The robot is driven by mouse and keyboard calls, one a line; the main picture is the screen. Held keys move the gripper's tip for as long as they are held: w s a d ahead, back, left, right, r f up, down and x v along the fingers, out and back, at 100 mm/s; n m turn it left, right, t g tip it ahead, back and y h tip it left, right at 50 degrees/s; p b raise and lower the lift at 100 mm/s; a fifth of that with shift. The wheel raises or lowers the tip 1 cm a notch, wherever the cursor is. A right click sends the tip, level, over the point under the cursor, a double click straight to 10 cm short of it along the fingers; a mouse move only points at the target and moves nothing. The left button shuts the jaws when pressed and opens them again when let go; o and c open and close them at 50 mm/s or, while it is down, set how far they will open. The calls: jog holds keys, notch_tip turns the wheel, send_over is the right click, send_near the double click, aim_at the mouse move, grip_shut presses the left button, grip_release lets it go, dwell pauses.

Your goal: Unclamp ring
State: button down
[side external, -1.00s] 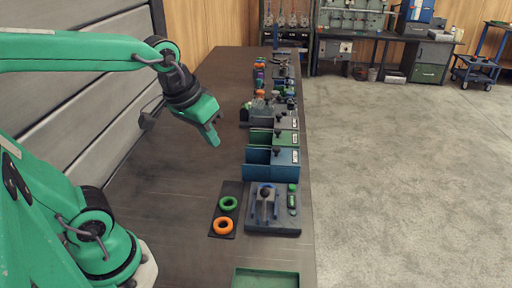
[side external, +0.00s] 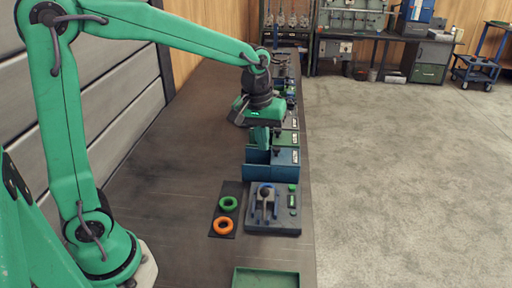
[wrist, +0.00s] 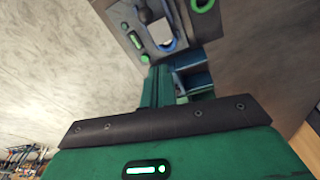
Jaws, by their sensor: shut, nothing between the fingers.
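A grey clamp fixture (side external: 284,226) stands on the bench with a lever-like clamp (side external: 265,193) and blue parts. A green bar with a round green knob lies along its right side. The wrist view shows the fixture (wrist: 135,22) near the top, with a blue curved edge, perhaps a ring, beside the clamp block; I cannot tell how it is held. My gripper (side external: 261,142) is shut and empty above the blue bin, behind the fixture. Its green fingers (wrist: 160,84) point toward the fixture in the wrist view, apart from it.
A green ring (side external: 228,204) and an orange ring (side external: 223,226) lie on a dark mat (side external: 215,233) left of the fixture. A blue bin (side external: 272,170) and a green bin stand behind it. A green tray (side external: 266,278) is at the front. The bench's left side is clear.

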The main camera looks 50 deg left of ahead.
aim_at(264, 202)
jog(key=shift+w+d+f+n+g, duration=0.15)
jog(key=shift+w+f+n, duration=0.05)
jog(key=shift+w+f, duration=0.3)
jog(key=shift+w+d+f+n+g, duration=0.1)
jog(key=shift+w+f+n+g, duration=0.1)
jog(key=shift+w+f, duration=0.25)
jog(key=f, duration=0.6)
jog(key=w+f, duration=0.1)
jog(key=f, duration=0.3)
jog(key=shift+s+d+r, duration=0.3)
jog(key=shift+s+d, duration=0.25)
jog(key=shift+s, duration=0.25)
jog(key=shift+s+d+r, duration=0.25)
jog(key=shift+s+d, duration=0.25)
jog(key=shift+s, duration=0.3)
